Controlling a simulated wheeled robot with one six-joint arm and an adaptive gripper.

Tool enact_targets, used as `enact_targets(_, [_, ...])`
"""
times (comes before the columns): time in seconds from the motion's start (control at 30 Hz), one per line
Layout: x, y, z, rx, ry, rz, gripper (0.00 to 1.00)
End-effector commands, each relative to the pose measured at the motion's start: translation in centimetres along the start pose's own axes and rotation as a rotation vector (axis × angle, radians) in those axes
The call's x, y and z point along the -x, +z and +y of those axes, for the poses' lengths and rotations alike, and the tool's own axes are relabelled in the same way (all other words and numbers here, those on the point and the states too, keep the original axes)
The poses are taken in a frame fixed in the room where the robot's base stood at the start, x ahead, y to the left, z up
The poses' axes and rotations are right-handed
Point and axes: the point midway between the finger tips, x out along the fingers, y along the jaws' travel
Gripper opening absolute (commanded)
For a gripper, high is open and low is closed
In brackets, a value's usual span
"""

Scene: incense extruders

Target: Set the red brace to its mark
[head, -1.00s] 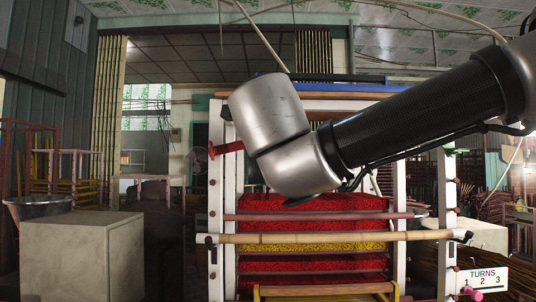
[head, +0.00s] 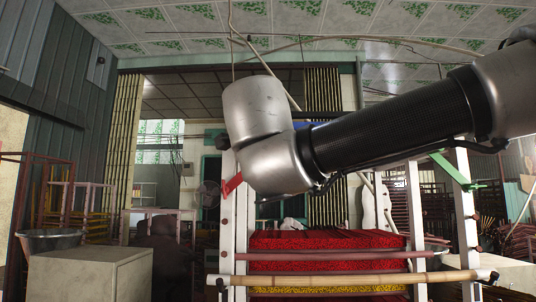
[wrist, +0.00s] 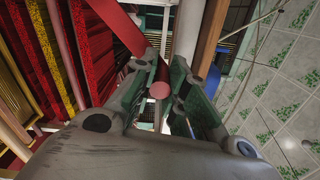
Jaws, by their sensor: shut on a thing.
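The red brace (head: 232,184) shows in the head view just left of my wrist, slanting across the left white post of the rack. The rest of it is hidden behind my arm. In the wrist view, my gripper (wrist: 163,84) is shut on the red brace (wrist: 112,17), with its green-padded fingers either side of a round pinkish-red end. A red strip runs from there to the upper left. My gripper's fingers are hidden in the head view. I cannot make out the brace's mark.
The white-posted rack (head: 241,235) holds layers of red and yellow sticks. A bamboo pole (head: 350,279) crosses its front. A green brace (head: 452,171) sits at the right posts. A beige box (head: 90,277) stands at the left with a metal basin (head: 48,240).

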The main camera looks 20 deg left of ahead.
Motion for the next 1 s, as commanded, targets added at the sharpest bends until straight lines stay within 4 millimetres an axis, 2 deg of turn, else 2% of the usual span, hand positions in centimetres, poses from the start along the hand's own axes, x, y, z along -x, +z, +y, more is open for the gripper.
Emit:
enact_targets(0.3, [0.0,0.0,-0.1,0.0,-0.002,0.0,0.0])
enact_targets(0.33, [0.0,0.0,-0.1,0.0,-0.002,0.0,0.18])
enact_targets(0.4, [0.0,0.0,-0.1,0.0,-0.002,0.0,0.31])
enact_targets(0.53, [0.0,0.0,-0.1,0.0,-0.002,0.0,0.39])
enact_targets(0.87, [0.1,0.0,0.0,0.0,0.0,0.0,0.39])
enact_targets(1.0, [1.1,0.0,-0.1,0.0,0.0,-0.002,0.39])
